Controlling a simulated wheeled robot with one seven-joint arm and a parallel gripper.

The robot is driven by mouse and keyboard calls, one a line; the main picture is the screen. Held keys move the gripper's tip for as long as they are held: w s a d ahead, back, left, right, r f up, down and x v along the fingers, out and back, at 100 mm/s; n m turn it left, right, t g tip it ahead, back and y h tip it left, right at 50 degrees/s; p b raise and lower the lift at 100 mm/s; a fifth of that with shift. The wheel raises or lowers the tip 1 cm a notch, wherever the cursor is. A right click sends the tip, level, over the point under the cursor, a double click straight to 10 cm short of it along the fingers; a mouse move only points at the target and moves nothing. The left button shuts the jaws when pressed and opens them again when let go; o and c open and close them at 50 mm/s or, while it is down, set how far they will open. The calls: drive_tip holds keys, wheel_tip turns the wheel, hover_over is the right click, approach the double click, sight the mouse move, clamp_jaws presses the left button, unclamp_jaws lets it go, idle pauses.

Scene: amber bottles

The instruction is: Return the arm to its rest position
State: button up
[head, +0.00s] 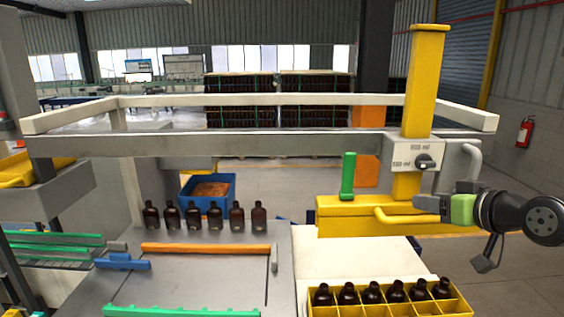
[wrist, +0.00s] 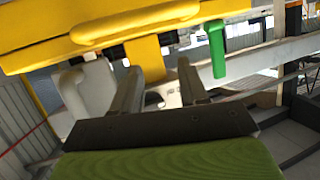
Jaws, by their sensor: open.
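My gripper (head: 428,204) is at the right of the head view, in front of the yellow machine housing (head: 340,222) and close to its yellow bar handle (head: 402,217). In the wrist view my gripper (wrist: 159,72) shows two grey fingers spread apart with no object held between them. The yellow housing (wrist: 40,45) and its handle (wrist: 130,21) lie just beyond the fingers there. I cannot tell whether a finger touches the housing. My arm reaches in from the right edge of the head view.
Several amber bottles (head: 215,215) stand in a row on the grey table (head: 200,285). More sit in a yellow crate (head: 390,311) at front right. A green lever (head: 348,176) rises from the housing. A pale rail (head: 260,99) crosses behind. Open floor lies right.

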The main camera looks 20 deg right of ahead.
drive_tip(key=w+a+f+g, duration=0.2)
drive_tip(key=a, duration=0.5)
drive_tip(key=w+a+f+g, duration=0.1)
drive_tip(key=w+a+f, duration=0.1)
drive_tip(key=a, duration=0.5)
drive_tip(key=s+a+f+n+g, duration=0.1)
drive_tip(key=s+a+f, duration=0.15)
drive_tip(key=a, duration=0.25)
drive_tip(key=s+a+f+g, duration=0.1)
drive_tip(key=s+a, duration=0.2)
drive_tip(key=a, duration=0.3)
drive_tip(key=s+a+f+g, duration=0.1)
drive_tip(key=s+a+f, duration=0.1)
drive_tip(key=s+f, duration=0.3)
drive_tip(key=s+a+f+g+b, duration=0.1)
drive_tip(key=s+f, duration=0.5)
drive_tip(key=s, duration=0.6)
drive_tip(key=shift+a+f+g+b, duration=0.15)
drive_tip(key=shift+a+g+b, duration=0.15)
drive_tip(key=shift+a+g, duration=0.5)
drive_tip(key=shift+s, duration=0.15)
